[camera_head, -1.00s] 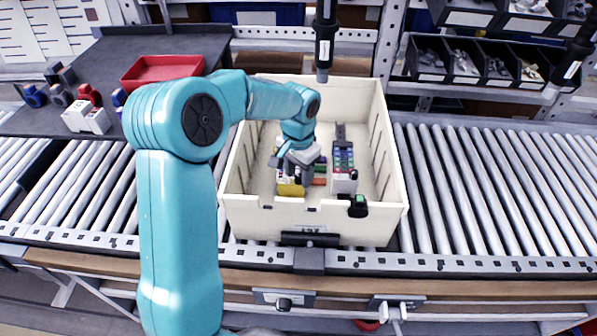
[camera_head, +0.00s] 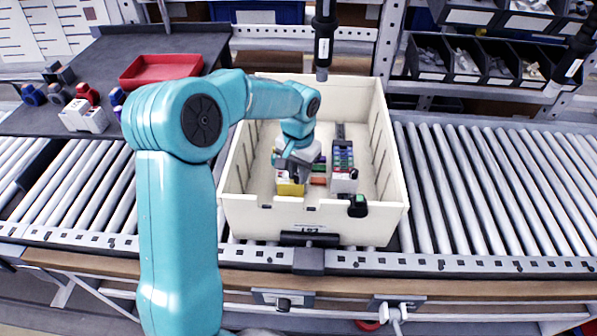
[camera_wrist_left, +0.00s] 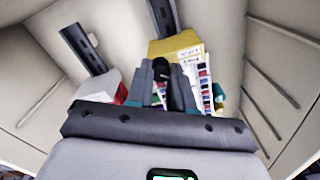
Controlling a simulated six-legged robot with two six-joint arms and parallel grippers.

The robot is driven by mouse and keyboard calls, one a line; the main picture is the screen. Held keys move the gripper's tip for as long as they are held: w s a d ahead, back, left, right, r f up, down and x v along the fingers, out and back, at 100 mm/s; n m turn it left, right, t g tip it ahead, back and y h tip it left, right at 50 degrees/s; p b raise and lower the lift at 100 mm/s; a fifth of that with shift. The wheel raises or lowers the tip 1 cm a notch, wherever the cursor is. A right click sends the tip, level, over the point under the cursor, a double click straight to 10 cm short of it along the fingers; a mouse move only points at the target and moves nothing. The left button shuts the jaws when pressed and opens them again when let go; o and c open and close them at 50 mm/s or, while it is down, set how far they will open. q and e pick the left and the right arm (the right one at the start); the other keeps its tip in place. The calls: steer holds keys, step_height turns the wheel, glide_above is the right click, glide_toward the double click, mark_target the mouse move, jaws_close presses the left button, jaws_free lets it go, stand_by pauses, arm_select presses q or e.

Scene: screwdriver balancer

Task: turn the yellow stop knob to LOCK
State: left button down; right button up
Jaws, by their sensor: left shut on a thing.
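The yellow stop (camera_head: 290,188) stands on the floor of the cream tote, near its front left. In the left wrist view the yellow stop (camera_wrist_left: 176,44) shows its yellow body and a white printed label. Its dark knob (camera_wrist_left: 161,67) is between the fingertips. My left gripper (camera_head: 289,172) reaches down into the tote over the yellow stop. In the wrist view my left gripper (camera_wrist_left: 163,72) is shut on the knob. The fingers hide part of the knob and label, so I cannot read its setting. My right gripper is not in view.
The cream tote (camera_head: 379,150) sits on a roller conveyor (camera_head: 480,190), its walls close around my wrist. A row of coloured terminal blocks (camera_head: 342,158) stands to the right inside. A red tray (camera_head: 162,69) lies on the dark bench. A black tool (camera_head: 323,45) hangs above the tote.

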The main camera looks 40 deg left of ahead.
arm_select(q)
steer(key=n+b, duration=0.1)
steer(key=n, duration=0.3)
steer(key=shift+n, duration=0.3)
steer(key=n+b, duration=0.1)
steer(key=n, duration=0.2)
steer(key=shift+n, duration=0.3)
steer(key=n, duration=0.4)
steer(key=shift+a+b, duration=0.1)
steer(key=shift+b, duration=0.25)
steer(key=shift+r+n, duration=0.1)
steer(key=shift+n, duration=1.7)
steer(key=shift+n+b, duration=0.3)
steer(key=c, duration=1)
jaws_free()
step_height(320, 180, up, 16)
steer(key=shift+r+p, duration=0.15)
steer(key=shift+p, duration=1.05)
